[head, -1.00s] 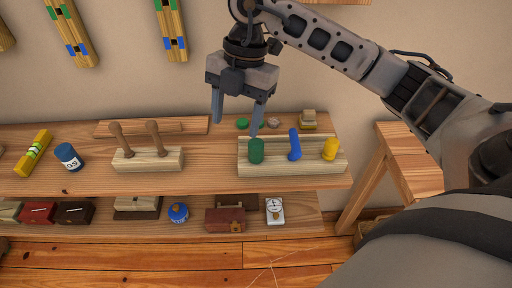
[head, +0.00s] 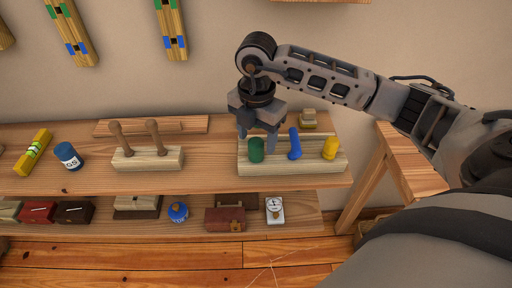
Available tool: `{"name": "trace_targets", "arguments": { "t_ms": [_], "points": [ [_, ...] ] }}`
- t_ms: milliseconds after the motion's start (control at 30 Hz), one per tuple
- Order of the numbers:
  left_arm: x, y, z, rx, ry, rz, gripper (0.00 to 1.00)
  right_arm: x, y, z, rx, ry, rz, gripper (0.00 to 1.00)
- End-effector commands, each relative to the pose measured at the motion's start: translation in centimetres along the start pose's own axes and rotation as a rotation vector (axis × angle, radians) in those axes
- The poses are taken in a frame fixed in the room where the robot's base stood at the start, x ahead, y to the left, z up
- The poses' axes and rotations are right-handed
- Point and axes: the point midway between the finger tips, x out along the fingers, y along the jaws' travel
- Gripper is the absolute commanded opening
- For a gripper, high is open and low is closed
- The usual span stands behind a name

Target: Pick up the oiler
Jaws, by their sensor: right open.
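No thing here is marked as the oiler, and I cannot tell for certain which one it is. A dark green cylinder (head: 256,152), a blue upright piece (head: 294,146) and a yellow piece (head: 330,149) stand in a row in a pale wooden rack (head: 290,169) on the upper shelf. A small round blue container (head: 178,211) sits on the lower shelf. My right gripper (head: 257,140) is open and points down at the green cylinder, its fingers appearing to either side of the cylinder's top. I cannot tell whether they touch it. My left gripper is out of view.
On the upper shelf (head: 220,178) stand a wooden block with two handles (head: 148,160), a blue can (head: 69,156) and a yellow level (head: 34,152). A small block (head: 309,117) sits behind the rack. The lower shelf holds boxes and a white gauge (head: 275,210). A wooden table (head: 415,170) is at right.

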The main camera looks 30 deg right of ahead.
Motion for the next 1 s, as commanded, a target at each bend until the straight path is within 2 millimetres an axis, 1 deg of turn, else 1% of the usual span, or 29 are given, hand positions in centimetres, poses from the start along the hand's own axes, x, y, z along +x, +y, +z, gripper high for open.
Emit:
{"name": "trace_targets", "arguments": {
  "t_ms": [100, 200, 300, 500, 533, 567, 600, 700, 1000],
  "points": [
    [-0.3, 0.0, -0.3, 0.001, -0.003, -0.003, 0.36, 1.9, -0.1, -0.2, 0.001, 0.002, -0.006, 0.59],
    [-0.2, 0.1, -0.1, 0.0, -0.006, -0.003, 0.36, 3.2, 0.0, -0.2, 0.0, 0.001, -0.004, 0.59],
    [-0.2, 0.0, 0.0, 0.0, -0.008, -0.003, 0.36, 3.8, 0.0, -0.1, 0.0, 0.001, -0.002, 0.59],
    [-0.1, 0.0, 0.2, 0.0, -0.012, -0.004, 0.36, 3.8, 0.0, -0.1, -0.001, 0.001, -0.001, 0.59],
    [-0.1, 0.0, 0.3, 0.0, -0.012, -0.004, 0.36, 3.8, 0.0, -0.1, -0.001, 0.001, -0.001, 0.56],
    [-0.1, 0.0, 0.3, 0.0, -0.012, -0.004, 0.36, 3.8, 0.0, -0.1, -0.001, 0.001, -0.001, 0.48],
    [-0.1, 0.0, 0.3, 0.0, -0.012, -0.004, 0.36, 3.8, 0.0, -0.1, -0.001, 0.001, -0.001, 0.37],
    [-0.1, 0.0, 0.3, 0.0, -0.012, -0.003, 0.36, 3.8, 0.0, -0.2, -0.001, 0.001, -0.001, 0.1],
    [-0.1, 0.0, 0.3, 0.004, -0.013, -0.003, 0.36, 3.7, 0.1, -0.1, 0.0, 0.001, 0.0, 0.11]
  ]
}}
